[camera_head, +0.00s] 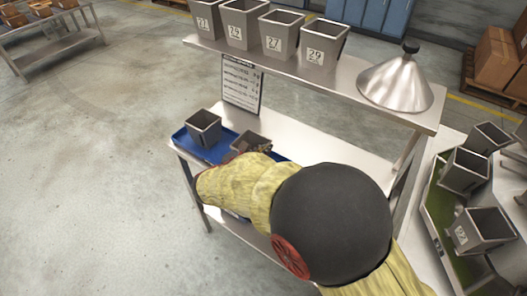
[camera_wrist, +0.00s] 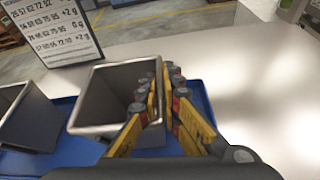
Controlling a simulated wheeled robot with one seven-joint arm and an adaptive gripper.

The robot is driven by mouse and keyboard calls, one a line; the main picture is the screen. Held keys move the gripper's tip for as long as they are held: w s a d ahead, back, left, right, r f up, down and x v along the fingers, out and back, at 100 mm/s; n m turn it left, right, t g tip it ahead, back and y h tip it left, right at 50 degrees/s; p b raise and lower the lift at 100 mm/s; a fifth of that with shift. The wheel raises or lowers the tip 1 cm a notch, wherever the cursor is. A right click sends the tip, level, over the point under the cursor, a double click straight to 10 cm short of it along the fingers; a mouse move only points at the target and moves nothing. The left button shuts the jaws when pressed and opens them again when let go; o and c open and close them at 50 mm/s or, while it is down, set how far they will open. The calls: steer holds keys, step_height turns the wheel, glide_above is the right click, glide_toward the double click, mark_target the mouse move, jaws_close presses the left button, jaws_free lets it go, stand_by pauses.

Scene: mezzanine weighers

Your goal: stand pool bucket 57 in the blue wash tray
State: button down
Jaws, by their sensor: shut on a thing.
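A grey square tapered bucket (camera_head: 246,140) is in my gripper, over the right part of the blue wash tray (camera_head: 181,143). My gripper (camera_wrist: 165,92) is shut on the right wall of this bucket (camera_wrist: 105,95), near its rim. The bucket looks upright and open at the top; its number does not show. I cannot tell whether its base touches the tray (camera_wrist: 62,165). A second grey bucket (camera_head: 204,129) stands in the tray to the left, apart from the held one. My arm hides the tray's right part in the head view.
A shelf (camera_head: 300,66) above the bench carries several numbered buckets and a metal cone (camera_head: 397,82). A printed sign (camera_head: 241,83) stands behind the tray. The bench right of the tray (camera_wrist: 250,75) is clear. More buckets stand in a green tray (camera_head: 438,205) at right.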

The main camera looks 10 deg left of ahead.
steer(key=c, duration=2.4)
jaws_free()
steer(key=shift+f, duration=0.15)
steer(key=o, duration=0.3)
steer(key=shift+o, duration=0.5)
steer(key=shift+s+r, duration=0.15)
steer(key=shift+r, duration=0.1)
steer(key=p+v, duration=0.3)
steer(key=v, duration=0.8)
steer(key=shift+s, duration=0.3)
steer(key=shift+a+r, duration=0.15)
